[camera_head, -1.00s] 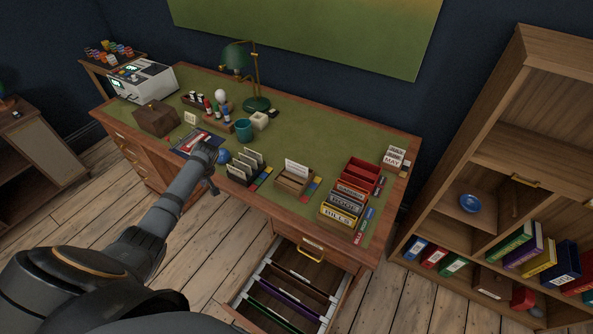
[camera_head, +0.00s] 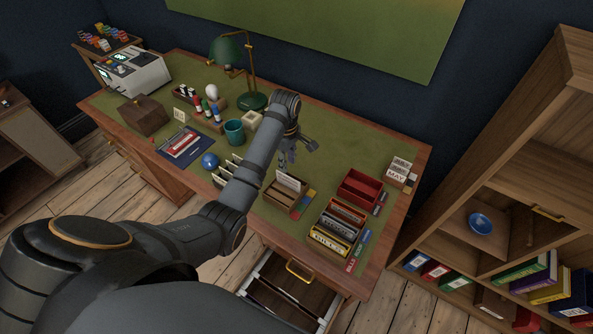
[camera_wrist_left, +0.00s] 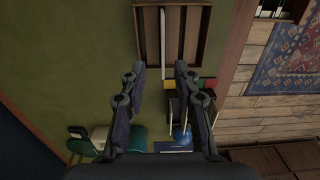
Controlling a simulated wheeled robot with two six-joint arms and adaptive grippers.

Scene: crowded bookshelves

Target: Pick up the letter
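A white letter (camera_head: 290,181) stands upright in a small wooden tray (camera_head: 279,192) on the desk. In the left wrist view the letter (camera_wrist_left: 163,42) shows edge-on as a thin white strip inside the wooden tray (camera_wrist_left: 208,22). My left gripper (camera_head: 298,150) is above the desk, just behind the tray in the head view. In the left wrist view my left gripper (camera_wrist_left: 160,68) has its two fingers spread and nothing between them; the tray and letter lie ahead of the fingertips. My right gripper is not in view.
A red tray (camera_head: 359,187) and labelled card boxes (camera_head: 333,233) stand to the right. A teal cup (camera_head: 234,132), green lamp (camera_head: 252,100) and blue ball (camera_head: 209,160) are to the left. A drawer (camera_head: 290,290) is open below. The green desktop behind the tray is clear.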

